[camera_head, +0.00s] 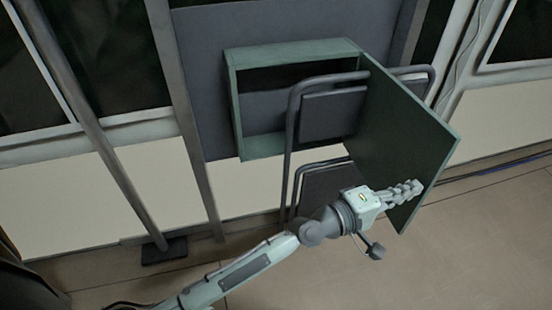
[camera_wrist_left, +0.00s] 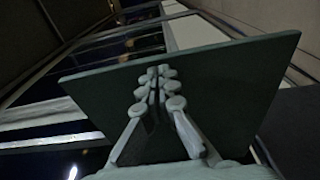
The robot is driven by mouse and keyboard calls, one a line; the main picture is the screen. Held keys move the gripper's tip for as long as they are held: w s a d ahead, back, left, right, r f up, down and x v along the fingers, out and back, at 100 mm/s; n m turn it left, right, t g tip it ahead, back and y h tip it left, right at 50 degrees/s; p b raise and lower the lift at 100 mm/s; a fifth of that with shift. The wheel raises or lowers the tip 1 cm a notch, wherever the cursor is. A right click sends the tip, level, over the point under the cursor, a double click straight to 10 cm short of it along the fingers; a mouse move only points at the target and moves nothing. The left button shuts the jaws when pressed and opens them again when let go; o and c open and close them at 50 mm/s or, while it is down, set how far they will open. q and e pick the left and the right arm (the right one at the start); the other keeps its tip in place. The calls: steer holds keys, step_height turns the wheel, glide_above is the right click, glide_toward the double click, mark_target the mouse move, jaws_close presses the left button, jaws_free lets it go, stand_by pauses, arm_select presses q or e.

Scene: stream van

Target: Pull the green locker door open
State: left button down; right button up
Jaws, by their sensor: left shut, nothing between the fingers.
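The green locker (camera_head: 240,110) is an open-fronted box fixed on a grey panel in the head view. Its green door (camera_head: 405,140) stands wide open, swung out to the right from the locker's right edge. My left gripper (camera_head: 418,188) is shut and empty at the inner face of the door, near its lower outer part. In the left wrist view the shut fingers (camera_wrist_left: 158,75) lie in front of the dark door panel (camera_wrist_left: 225,85). I cannot tell whether the fingertips touch the door. My right gripper is not in view.
A folding chair (camera_head: 290,130) with a dark tubular frame stands in front of the locker, between it and the open door. A grey pole (camera_head: 105,150) stands at the left on a dark foot. The floor (camera_head: 480,240) at the lower right is clear.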

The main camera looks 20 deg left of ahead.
arm_select(q)
steer(key=v, duration=1.2)
steer(key=shift+s, duration=0.1)
